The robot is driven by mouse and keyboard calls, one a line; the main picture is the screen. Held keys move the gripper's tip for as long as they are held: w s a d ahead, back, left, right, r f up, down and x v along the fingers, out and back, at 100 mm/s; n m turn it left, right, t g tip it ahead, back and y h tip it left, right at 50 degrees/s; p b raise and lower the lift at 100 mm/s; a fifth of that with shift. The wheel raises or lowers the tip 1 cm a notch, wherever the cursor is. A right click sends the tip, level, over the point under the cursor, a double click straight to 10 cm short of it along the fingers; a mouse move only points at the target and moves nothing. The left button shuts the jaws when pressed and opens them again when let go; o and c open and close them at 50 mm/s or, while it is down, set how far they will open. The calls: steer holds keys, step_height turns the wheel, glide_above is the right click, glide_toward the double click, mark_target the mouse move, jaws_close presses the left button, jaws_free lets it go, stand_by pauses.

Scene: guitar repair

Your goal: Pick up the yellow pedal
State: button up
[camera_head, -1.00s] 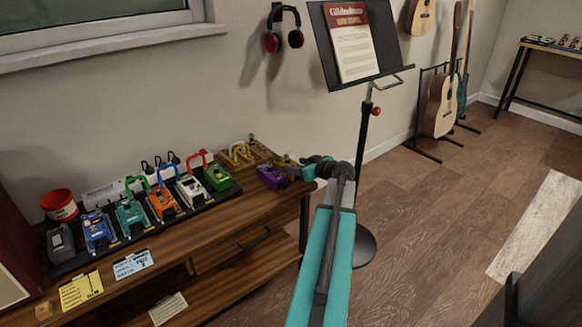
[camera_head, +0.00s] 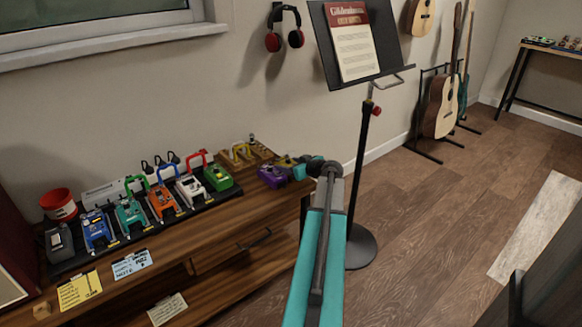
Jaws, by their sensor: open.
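A small yellowish thing (camera_head: 284,160), probably the yellow pedal, is at the right end of the wooden bench, just behind the purple pedal (camera_head: 271,176). It is small and partly hidden by my gripper. My gripper (camera_head: 297,168) is open at the end of the teal arm, close beside the purple pedal and the yellowish thing. I cannot tell whether it touches either one.
A black pedalboard (camera_head: 72,264) with several coloured pedals covers the left of the bench (camera_head: 205,232). A wooden tray (camera_head: 262,150) with yellow items stands behind the purple pedal. A music stand (camera_head: 361,165) stands close right of my arm.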

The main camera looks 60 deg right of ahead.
mark_target(289, 160)
steer(key=c, duration=1.1)
steer(key=shift+r, duration=0.1)
step_height(289, 160, up, 10)
steer(key=shift+f+p, duration=0.1)
steer(key=shift+p, duration=0.9)
